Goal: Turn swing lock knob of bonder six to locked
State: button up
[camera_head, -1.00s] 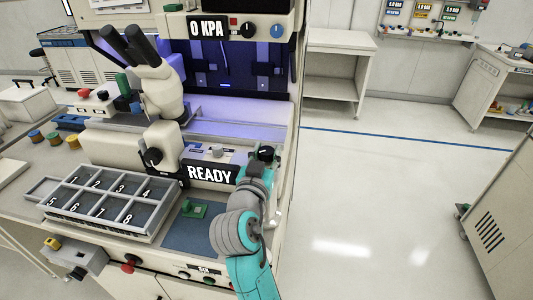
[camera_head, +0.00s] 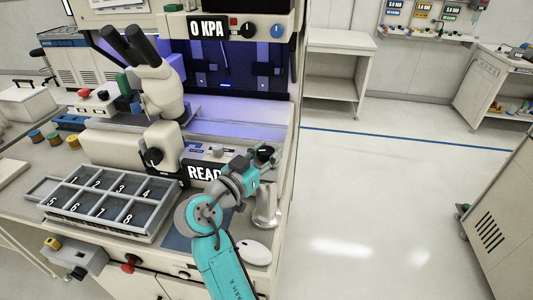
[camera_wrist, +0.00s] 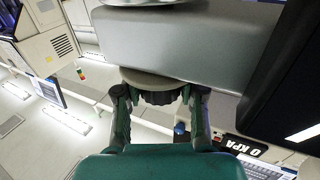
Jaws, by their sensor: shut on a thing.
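The bonder's black knob (camera_head: 265,152) sits at the right end of the front panel, beside the READY display (camera_head: 203,172). My gripper (camera_head: 259,163) reaches it from the front. In the wrist view, the two fingers (camera_wrist: 158,103) stand on either side of the dark ridged knob (camera_wrist: 158,97) and are shut on it. The fingers and arm partly cover the knob, and I cannot read its pointer position or any lock marking. No bonder number is legible.
A grey tray (camera_head: 62,209) with numbered compartments lies on the bench at left. The microscope (camera_head: 165,85) stands behind it. A display above reads 0 KPA (camera_head: 208,27). A second black knob (camera_head: 153,156) is left of READY. Open floor (camera_head: 390,200) lies at right.

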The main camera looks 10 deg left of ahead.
jog(key=shift+f, duration=0.1)
jog(key=o, duration=1.2)
jog(key=shift+c, duration=0.2)
jog(key=v, duration=1.2)
